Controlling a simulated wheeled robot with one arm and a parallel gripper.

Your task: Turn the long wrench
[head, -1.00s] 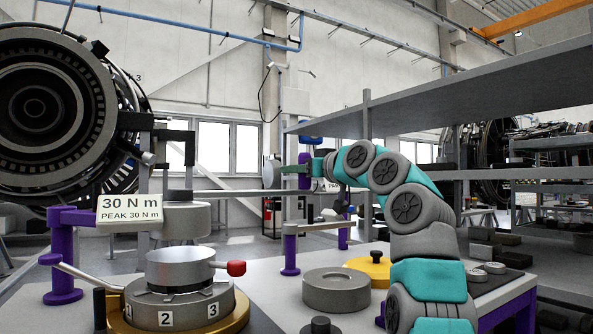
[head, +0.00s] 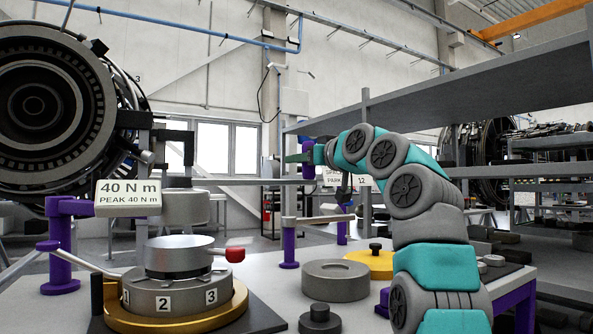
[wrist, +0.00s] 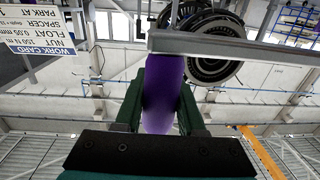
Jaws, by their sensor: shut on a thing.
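The long wrench (head: 255,182) is a grey bar running right from a grey cylindrical head (head: 185,207) above the bench. Its upright purple grip is at the bar's right end and also shows in the wrist view (wrist: 163,95). My gripper (head: 302,158) has its green fingers on both sides of this grip and is shut on it. In the wrist view the fingers (wrist: 160,100) flank the purple grip, and the grey bar crosses above them. A readout (head: 128,198) by the wrench head shows 40 N m, PEAK 40 N m.
A numbered grey fixture (head: 185,290) on a gold ring stands front left, with a red-knobbed lever (head: 235,255). A grey disc (head: 336,281), a yellow disc (head: 372,263) and a dark knobbed weight (head: 320,318) lie on the bench. Shelving (head: 470,95) stands to the right.

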